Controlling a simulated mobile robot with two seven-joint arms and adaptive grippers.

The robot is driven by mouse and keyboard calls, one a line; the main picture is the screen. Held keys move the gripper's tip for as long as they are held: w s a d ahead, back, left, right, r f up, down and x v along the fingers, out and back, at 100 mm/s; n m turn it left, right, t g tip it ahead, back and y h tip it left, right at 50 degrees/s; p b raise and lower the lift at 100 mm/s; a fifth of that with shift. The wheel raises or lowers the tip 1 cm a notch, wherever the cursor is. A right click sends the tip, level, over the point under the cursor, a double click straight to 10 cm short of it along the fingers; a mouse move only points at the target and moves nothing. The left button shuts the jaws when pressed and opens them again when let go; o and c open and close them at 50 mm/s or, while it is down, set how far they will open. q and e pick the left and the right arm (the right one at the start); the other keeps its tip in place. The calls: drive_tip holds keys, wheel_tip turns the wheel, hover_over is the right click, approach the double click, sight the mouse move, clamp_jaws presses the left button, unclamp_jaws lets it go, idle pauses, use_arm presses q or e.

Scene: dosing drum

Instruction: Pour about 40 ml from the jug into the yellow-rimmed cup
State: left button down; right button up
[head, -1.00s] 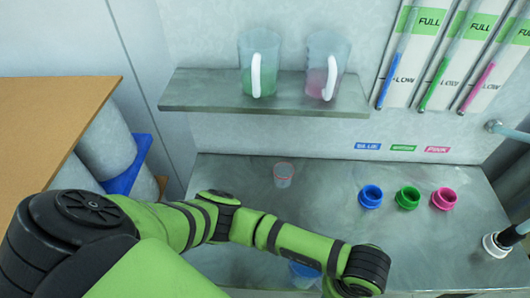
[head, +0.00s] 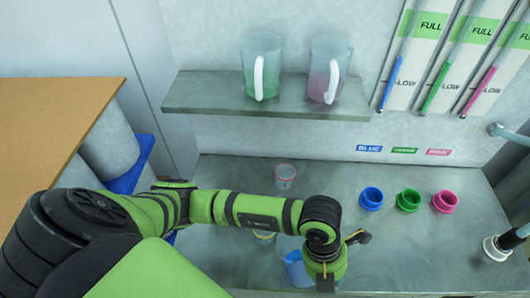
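A jug with blue contents (head: 297,270) stands on the counter near the front, partly hidden by my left arm. The yellow-rimmed cup (head: 264,236) is just behind my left forearm, with only a sliver of its rim and body showing. My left gripper (head: 342,258) is right beside the jug, on its right. My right gripper is out of view.
A red-rimmed cup (head: 285,176) stands farther back. Blue (head: 371,198), green (head: 408,200) and pink (head: 444,200) collars sit at the right. A shelf (head: 205,98) above holds a green-filled jug (head: 247,78) and a pink-filled jug (head: 321,75). The counter's middle right is clear.

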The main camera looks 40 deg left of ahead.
use_arm(q)
drive_tip(key=shift+w+a+r+h+b, duration=0.15)
drive_tip(key=shift+a+r+h+b, duration=0.2)
drive_tip(key=shift+a+h, duration=0.3)
drive_tip(key=shift+w+a+r+h+b, duration=0.15)
drive_tip(key=shift+a+r+h+b, duration=0.2)
drive_tip(key=shift+a+h+b, duration=0.25)
drive_tip(key=shift+w+a+r+g+h+b, duration=0.15)
drive_tip(key=shift+a+r+g+h+b, duration=0.45)
drive_tip(key=shift+h+b, duration=0.4)
drive_tip(key=shift+w+a+r+h+b, duration=0.1)
drive_tip(key=shift+a+r+h+b, duration=0.2)
drive_tip(key=shift+r+h+b, duration=0.2)
drive_tip(key=shift+w+a+r+h+b, duration=0.1)
drive_tip(key=shift+a+r+h+b, duration=0.25)
drive_tip(key=shift+r+h, duration=0.2)
drive_tip(key=shift+a+r+h+b, duration=0.4)
drive_tip(key=shift+r+h+b, duration=0.2)
drive_tip(key=shift+r, duration=0.15)
drive_tip(key=shift+w+a+r+g+h+b, duration=0.25)
drive_tip(key=shift+a+r+g+h+b, duration=0.15)
drive_tip(key=shift+a+r+h+b, duration=0.35)
idle(0.7)
